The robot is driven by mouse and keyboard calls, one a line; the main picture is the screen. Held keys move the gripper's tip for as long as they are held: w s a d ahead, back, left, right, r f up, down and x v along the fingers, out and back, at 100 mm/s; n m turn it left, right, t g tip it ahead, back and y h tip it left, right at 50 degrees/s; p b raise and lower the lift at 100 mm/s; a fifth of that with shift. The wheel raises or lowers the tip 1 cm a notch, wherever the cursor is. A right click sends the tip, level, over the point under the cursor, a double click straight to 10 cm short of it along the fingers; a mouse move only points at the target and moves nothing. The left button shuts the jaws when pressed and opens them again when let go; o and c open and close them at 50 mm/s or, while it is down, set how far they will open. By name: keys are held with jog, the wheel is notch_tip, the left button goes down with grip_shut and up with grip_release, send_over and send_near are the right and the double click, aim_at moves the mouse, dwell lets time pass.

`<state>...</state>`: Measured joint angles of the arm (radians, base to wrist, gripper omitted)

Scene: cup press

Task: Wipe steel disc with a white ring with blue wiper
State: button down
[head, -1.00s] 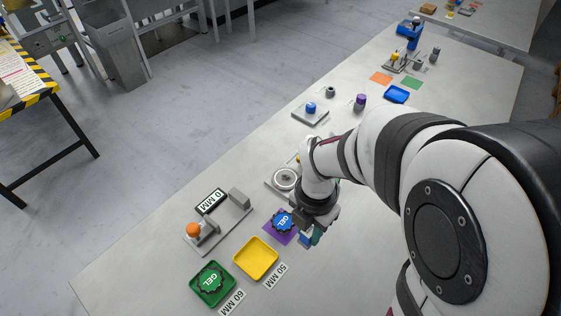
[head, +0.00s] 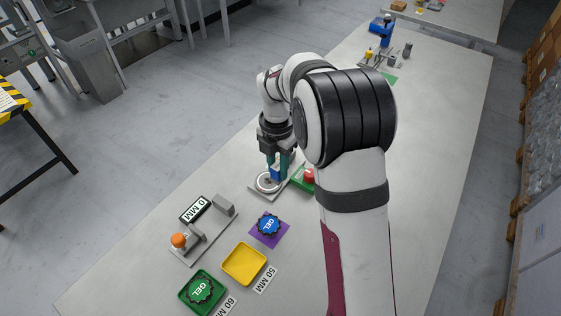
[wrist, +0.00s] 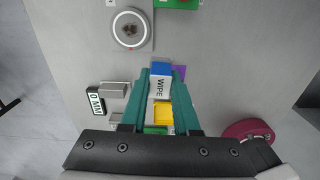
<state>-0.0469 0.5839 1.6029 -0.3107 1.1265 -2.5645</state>
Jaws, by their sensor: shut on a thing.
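My gripper (head: 277,166) points down with teal fingers shut on the blue wiper (head: 275,175). In the wrist view the wiper (wrist: 161,80) sits between the fingers (wrist: 164,76), its white face marked WIPE and its blue end outward. The steel disc with a white ring (head: 264,184) lies on a grey plate, just in front of the wiper in the head view. In the wrist view the disc (wrist: 131,15) shows whole, with a brown smudge at its middle and clear of the wiper. The height of the wiper above the plate cannot be told.
A green box with a red button (head: 309,176) stands right of the disc. Nearer are a purple mat (head: 269,240) with a blue GEL piece, a yellow tray (head: 244,264), a green tray (head: 187,293) with a green GEL piece, and an orange-knobbed fixture (head: 180,240) by a 0 MM sign (head: 195,209).

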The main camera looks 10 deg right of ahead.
jog(key=w+f, duration=0.2)
jog(key=w, duration=0.6)
jog(key=shift+w+a+f, duration=0.1)
jog(key=shift+f, duration=3.95)
jog(key=shift+s+a, duration=1.15)
jog(key=shift+w+d, duration=1.05)
jog(key=shift+w+d+r, duration=0.1)
jog(key=shift+w+r, duration=0.05)
notch_tip(320, 180, up, 8)
